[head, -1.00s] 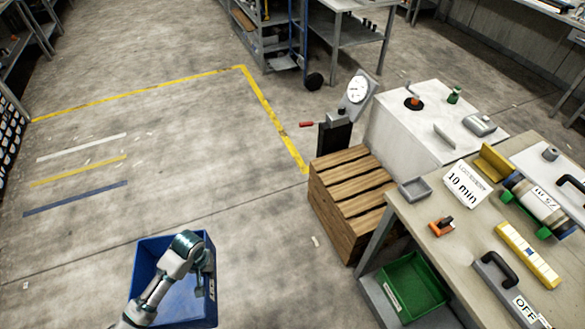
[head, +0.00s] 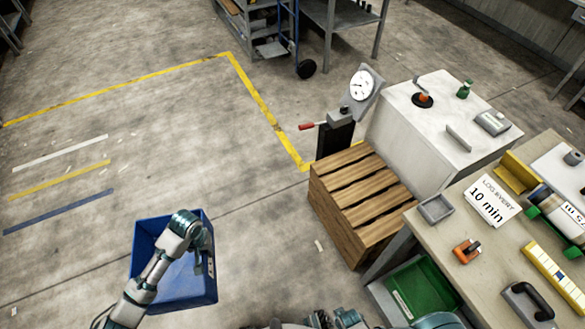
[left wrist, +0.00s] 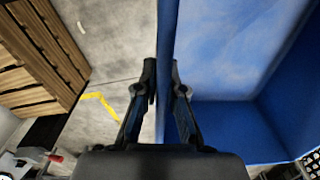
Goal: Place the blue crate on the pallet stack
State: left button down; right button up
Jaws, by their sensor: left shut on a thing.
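The blue crate (head: 150,245) is at the lower left of the head view, open side up. My left gripper (head: 208,250) is shut on the crate's right wall; my arm hides part of the inside. In the left wrist view the two dark fingers (left wrist: 166,75) stand on either side of the blue crate wall (left wrist: 225,120). The wooden pallet stack (head: 372,195) stands on the floor to the right of the crate, apart from it. Its slatted top is bare. It also shows at the left of the wrist view (left wrist: 35,65). My right gripper is not clearly seen.
A workbench (head: 440,235) with tools and a sign stands right of the pallet stack, with a green bin (head: 425,290) below. A white cabinet (head: 440,130) and a dial gauge post (head: 362,88) stand behind the stack.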

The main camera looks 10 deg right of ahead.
aim_at(364, 189)
jog(key=i+z, duration=0.15)
jog(key=z, duration=0.35)
jog(key=i+z, duration=0.15)
jog(key=z, duration=0.35)
jog(key=i+z, duration=0.15)
jog(key=z, duration=0.35)
